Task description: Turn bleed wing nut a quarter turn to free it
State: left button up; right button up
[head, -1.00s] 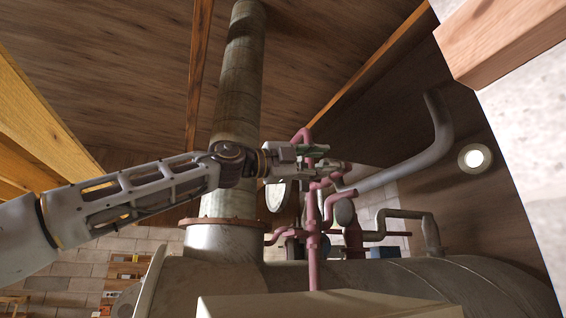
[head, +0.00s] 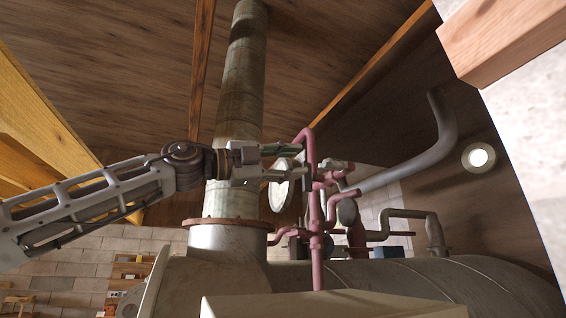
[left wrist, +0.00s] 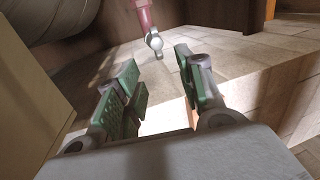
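A red-pink pipe (head: 316,235) rises in front of the still's tank in the head view. In the left wrist view, a pale grey fitting with a wing-like tip (left wrist: 154,42) sits at the end of a pink pipe; it looks like the bleed wing nut. I cannot pick it out clearly in the head view. My left gripper (head: 294,161) is open, its green-padded fingers apart, just left of the upright pipe. In the left wrist view the gripper (left wrist: 158,62) has nothing between its fingers, and the fitting lies beyond the fingertips. My right gripper is not in view.
A round pale gauge (head: 281,194) is just below the left gripper. A tall metal chimney (head: 240,100) stands behind my arm. The large tank (head: 440,285) lies below. A grey curved pipe (head: 442,130) is at the right. A pale box (head: 330,304) is in front.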

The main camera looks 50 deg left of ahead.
pick_arm(q)
jog(key=shift+v, duration=0.9)
jog(key=shift+o, duration=0.5)
jog(key=d+m+g+h, duration=0.15)
jog(key=d+m, duration=0.25)
jog(key=m, duration=1.5)
jog(key=a+r+m+y, duration=0.2)
jog(key=a+m, duration=0.3)
jog(key=m, duration=1)
jog(key=shift+a+m, duration=0.35)
jog(key=shift+m, duration=0.05)
jog(key=shift+w+r+g, duration=0.1)
jog(key=shift+g, duration=0.15)
